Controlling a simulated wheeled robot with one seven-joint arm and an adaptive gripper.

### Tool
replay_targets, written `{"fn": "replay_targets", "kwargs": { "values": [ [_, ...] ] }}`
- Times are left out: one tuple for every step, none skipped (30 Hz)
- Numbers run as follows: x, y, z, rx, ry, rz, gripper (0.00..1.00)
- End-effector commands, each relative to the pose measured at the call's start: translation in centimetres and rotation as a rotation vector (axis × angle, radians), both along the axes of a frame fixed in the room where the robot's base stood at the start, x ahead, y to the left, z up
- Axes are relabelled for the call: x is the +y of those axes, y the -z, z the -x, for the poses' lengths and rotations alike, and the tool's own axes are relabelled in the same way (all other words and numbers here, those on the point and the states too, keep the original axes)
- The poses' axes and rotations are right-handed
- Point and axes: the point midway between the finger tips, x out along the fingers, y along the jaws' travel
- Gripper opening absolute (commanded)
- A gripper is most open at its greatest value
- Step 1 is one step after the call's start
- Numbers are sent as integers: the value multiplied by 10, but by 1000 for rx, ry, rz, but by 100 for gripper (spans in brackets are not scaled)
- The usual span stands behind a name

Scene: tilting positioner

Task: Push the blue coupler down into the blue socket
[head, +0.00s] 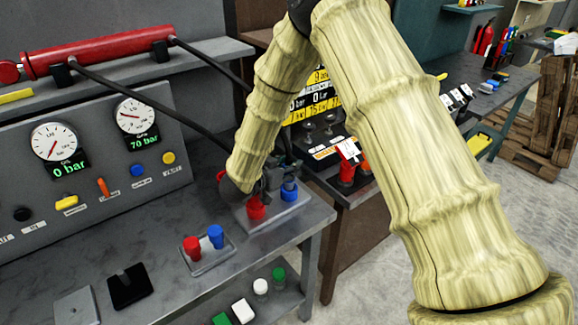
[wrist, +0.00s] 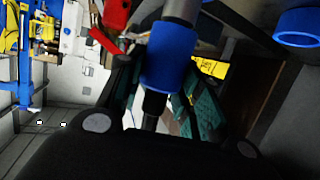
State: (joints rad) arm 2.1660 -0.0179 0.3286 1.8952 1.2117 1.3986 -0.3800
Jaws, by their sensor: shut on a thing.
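The blue coupler (head: 290,186) is at my gripper (head: 274,181), low beside the right end of the bench. In the wrist view the blue coupler (wrist: 168,58) is a blue sleeve with a grey shaft and a dark end, in front of my gripper. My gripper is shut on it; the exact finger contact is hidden.
A red fitting (head: 256,208) stands on the same block, left of the blue socket. A small tray (head: 212,262) holds a red and a blue plug. A gauge panel (head: 90,160) stands behind, with dark hoses (head: 130,93) above.

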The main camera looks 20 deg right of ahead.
Motion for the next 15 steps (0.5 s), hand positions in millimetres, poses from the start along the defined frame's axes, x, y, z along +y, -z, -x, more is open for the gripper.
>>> {"fn": "replay_targets", "kwargs": {
  "values": [
    [0,1,0,-1,0,1,2],
    [0,2,0,-1,0,1,2],
    [0,2,0,-1,0,1,2],
    [0,3,0,-1,0,1,2],
    [0,4,0,-1,0,1,2],
    [0,4,0,-1,0,1,2],
    [0,5,0,-1,0,1,2],
    [0,5,0,-1,0,1,2],
    [0,6,0,-1,0,1,2],
    [0,7,0,-1,0,1,2],
    [0,7,0,-1,0,1,2],
    [0,8,0,-1,0,1,2],
    [0,9,0,-1,0,1,2],
    [0,9,0,-1,0,1,2],
    [0,10,0,-1,0,1,2]
  ]
}}
